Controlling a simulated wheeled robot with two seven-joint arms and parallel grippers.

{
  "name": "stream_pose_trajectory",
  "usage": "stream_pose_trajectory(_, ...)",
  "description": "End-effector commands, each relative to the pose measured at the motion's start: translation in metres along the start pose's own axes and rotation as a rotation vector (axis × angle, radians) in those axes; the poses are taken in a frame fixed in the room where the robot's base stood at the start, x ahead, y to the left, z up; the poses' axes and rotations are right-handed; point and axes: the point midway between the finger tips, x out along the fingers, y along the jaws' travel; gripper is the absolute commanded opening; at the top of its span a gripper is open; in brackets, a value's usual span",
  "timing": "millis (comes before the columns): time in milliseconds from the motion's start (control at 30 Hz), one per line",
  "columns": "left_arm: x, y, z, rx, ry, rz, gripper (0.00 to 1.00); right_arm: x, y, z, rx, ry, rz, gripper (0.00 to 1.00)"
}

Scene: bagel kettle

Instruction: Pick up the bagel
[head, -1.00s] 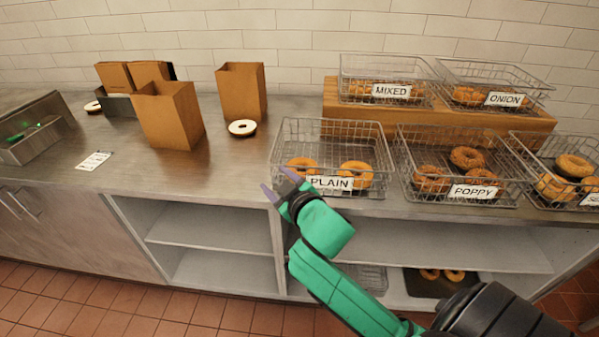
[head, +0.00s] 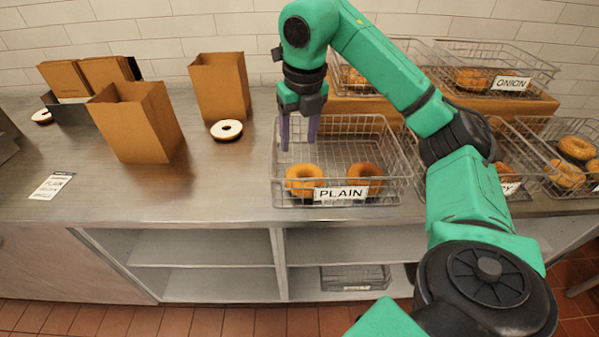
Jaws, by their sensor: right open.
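Two bagels lie in the wire basket (head: 398,176) labelled PLAIN: a left one (head: 303,170) and a right one (head: 364,168), side by side near its front. My right gripper (head: 299,146) is open and empty. It points down over the left part of the PLAIN basket, above and behind the left bagel, apart from it. The task does not say which bagel is meant. My left gripper is not in view.
Brown paper bags (head: 139,122) stand on the counter (head: 175,195), with a printed card (head: 52,186) at far left. More bagel baskets stand right, partly hidden by my right arm; the ONION basket (head: 500,62) is on a raised wooden stand. The counter's middle left is clear.

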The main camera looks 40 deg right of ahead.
Motion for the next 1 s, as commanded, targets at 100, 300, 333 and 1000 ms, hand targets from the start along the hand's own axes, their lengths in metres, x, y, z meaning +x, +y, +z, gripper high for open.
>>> stream_pose_trajectory(100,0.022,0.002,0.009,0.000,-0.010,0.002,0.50,0.040,0.002,-0.003,-0.005,0.008,0.002,0.62)
stream_pose_trajectory(300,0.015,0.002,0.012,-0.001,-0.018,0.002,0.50,0.077,0.003,-0.001,-0.008,0.005,0.003,0.62)
stream_pose_trajectory(333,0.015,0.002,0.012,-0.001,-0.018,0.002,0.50,0.080,0.003,-0.001,-0.009,0.005,0.003,0.62)
stream_pose_trajectory(1000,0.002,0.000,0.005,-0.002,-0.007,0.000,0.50,0.137,0.006,0.000,-0.011,0.001,0.007,0.20)
